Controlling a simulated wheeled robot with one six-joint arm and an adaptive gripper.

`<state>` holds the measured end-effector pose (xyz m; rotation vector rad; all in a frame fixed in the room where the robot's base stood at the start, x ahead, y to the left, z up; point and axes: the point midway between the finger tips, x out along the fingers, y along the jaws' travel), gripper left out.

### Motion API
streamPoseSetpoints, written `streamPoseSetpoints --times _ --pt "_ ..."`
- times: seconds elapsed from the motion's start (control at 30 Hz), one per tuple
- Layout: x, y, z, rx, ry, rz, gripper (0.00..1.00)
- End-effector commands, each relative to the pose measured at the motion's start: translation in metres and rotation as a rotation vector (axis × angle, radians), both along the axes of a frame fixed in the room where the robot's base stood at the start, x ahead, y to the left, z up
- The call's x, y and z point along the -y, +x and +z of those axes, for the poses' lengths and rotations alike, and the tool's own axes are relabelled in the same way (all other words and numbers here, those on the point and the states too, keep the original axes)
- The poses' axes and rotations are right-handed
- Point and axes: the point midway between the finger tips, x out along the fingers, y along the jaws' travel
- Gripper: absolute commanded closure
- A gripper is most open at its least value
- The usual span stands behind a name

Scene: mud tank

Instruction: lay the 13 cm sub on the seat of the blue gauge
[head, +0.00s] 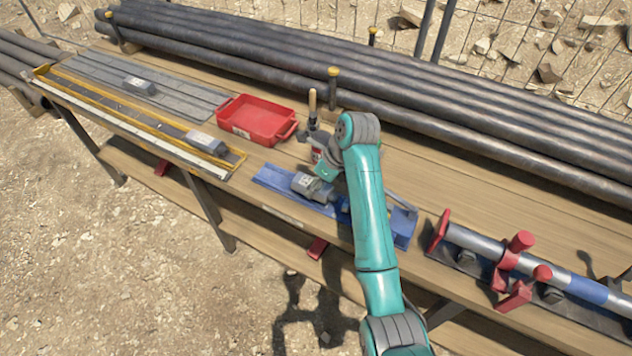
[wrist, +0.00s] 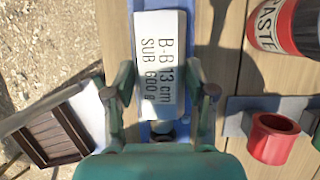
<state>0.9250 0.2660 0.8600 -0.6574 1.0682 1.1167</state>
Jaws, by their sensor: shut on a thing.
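The 13 cm sub (head: 313,187) is a grey block with a white label. In the wrist view the sub (wrist: 160,65) shows its label, reading "B-B 13 cm SUB 600 g", and sits between the fingers of my gripper (wrist: 160,108). My gripper is shut on it. The blue gauge (head: 270,178) lies along the bench's front, directly under the sub in the head view. Blue edges of the gauge (wrist: 146,132) show beside the sub in the wrist view. I cannot tell whether the sub touches the seat. My arm hides part of the gauge's middle.
A red tray (head: 257,121) stands behind to the left. Other grey blocks lie on the grey rack (head: 165,82) and the yellow-edged gauge (head: 240,157). A paste can (wrist: 285,25) and red cup (wrist: 272,139) are nearby. A red-clamped pipe (head: 470,240) lies right.

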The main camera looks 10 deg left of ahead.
Motion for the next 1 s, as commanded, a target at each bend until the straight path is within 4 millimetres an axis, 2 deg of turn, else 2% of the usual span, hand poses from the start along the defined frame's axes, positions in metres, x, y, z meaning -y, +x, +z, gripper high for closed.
streamPoseSetpoints --times 0.6,0.63,0.73,0.97,1.0 --pt "-0.0001 0.0004 -0.0063 0.002 0.001 0.000 1.00" --pt "-0.0002 0.0004 -0.0063 0.002 0.001 0.000 0.42" --pt "-0.0002 0.0004 -0.0064 0.002 0.001 0.000 0.17" --pt "0.0000 0.0001 -0.0069 0.000 0.000 0.000 0.15" --pt "0.0002 -0.0003 -0.0081 -0.002 -0.001 0.000 0.10"
